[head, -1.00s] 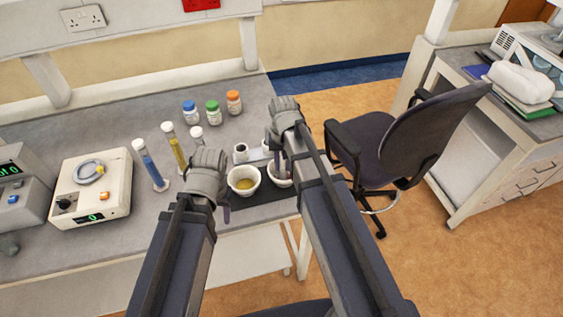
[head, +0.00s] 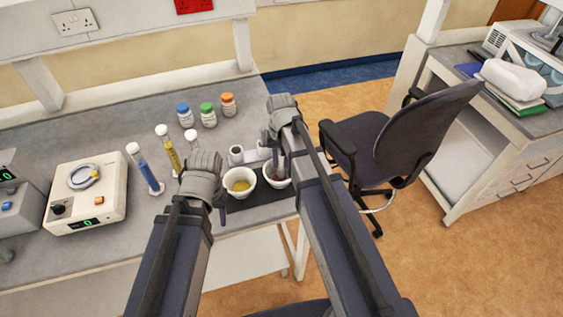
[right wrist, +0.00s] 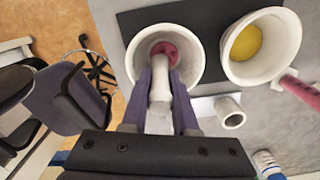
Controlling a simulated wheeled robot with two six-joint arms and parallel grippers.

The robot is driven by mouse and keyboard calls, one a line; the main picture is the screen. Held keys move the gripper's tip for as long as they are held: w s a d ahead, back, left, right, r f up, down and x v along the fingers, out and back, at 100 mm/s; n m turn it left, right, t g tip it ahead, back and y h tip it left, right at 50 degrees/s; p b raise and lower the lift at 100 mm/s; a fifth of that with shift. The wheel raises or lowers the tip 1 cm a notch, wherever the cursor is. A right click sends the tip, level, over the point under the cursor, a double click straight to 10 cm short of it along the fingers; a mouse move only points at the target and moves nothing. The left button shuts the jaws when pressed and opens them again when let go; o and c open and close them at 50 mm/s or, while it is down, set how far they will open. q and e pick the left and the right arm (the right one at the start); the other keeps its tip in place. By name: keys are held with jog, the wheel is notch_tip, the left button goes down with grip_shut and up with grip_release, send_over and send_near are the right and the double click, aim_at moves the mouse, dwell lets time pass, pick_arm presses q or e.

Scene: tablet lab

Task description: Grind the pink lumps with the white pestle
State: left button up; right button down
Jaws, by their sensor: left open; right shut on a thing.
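The white pestle (right wrist: 160,98) is held between the fingers of my right gripper (right wrist: 160,92), which is shut on it. Its lower end reaches into a white mortar (right wrist: 202,66), onto or just above the pink lumps (right wrist: 172,50) at the bottom. The pestle hides part of the pink, so I cannot tell how fine it is. In the head view this mortar (head: 277,184) is mostly behind my right arm. My left gripper (head: 222,208) is open and empty, beside a second white mortar (head: 239,182) with yellow powder.
A dark mat (head: 250,212) lies under the mortars. Behind them are small white cups (head: 236,154). Left of my left gripper stand cylinders with blue (head: 146,170) and yellow (head: 169,152) contents. A balance (head: 85,195) is further left. A chair (head: 400,150) stands right of the table.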

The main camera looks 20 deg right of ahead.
jog(key=shift+a+f, duration=0.1)
jog(key=shift+a, duration=0.3)
jog(key=shift+a, duration=0.15)
